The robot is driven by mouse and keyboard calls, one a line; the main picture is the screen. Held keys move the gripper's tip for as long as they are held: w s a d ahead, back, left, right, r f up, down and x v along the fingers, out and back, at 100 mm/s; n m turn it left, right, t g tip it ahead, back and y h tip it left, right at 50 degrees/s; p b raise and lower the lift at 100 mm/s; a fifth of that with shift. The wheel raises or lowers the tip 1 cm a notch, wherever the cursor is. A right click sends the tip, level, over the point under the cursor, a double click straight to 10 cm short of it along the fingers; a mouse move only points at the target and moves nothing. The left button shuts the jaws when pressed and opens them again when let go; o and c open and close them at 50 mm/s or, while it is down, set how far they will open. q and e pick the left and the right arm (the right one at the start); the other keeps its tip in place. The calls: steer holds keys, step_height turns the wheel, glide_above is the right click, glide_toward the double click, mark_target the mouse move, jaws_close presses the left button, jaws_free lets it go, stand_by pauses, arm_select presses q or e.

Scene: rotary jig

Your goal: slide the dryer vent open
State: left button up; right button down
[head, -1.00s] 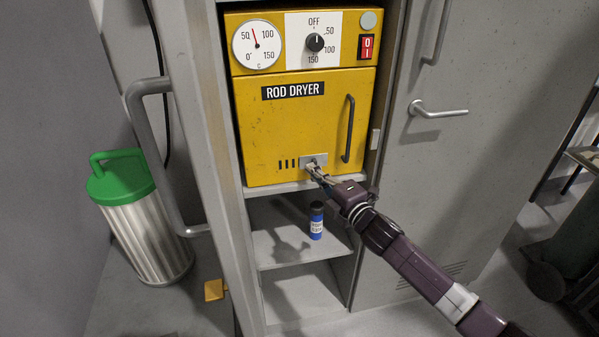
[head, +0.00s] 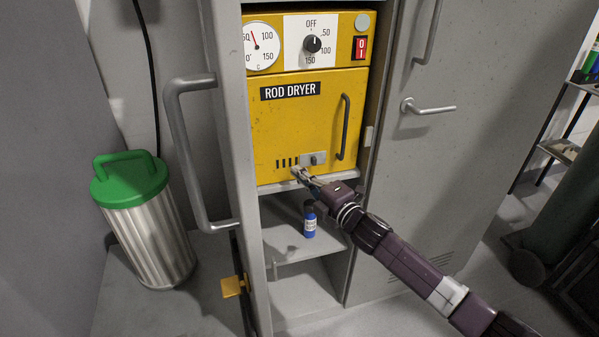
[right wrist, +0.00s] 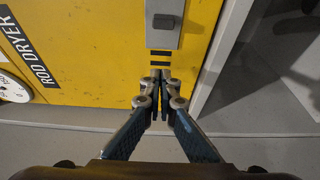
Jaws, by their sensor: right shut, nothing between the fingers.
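The yellow rod dryer (head: 308,125) stands in a grey cabinet. Low on its door is the vent: a small grey slide plate (head: 322,156) with a dark knob (head: 314,160), and several dark slots (head: 286,163) showing to the left of the plate. In the right wrist view the plate (right wrist: 176,38) and the slots (right wrist: 160,60) lie just beyond my fingertips. My right gripper (head: 298,173) is shut and empty at the slots, left of the knob and apart from it; it also shows in the right wrist view (right wrist: 160,80). My left gripper is not in view.
The dryer's door handle (head: 344,127) is right of the vent. A blue bottle (head: 309,221) stands on the shelf below. The open cabinet door with its handle (head: 178,150) and a green-lidded bin (head: 145,230) are at the left. The closed locker door (head: 445,160) is at the right.

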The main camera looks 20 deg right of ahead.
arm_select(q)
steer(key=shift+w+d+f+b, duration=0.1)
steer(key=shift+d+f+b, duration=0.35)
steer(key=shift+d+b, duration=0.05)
arm_select(e)
steer(key=d+v, duration=0.1)
steer(key=v, duration=0.8)
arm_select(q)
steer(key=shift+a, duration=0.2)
arm_select(e)
steer(key=shift+w+f, duration=0.1)
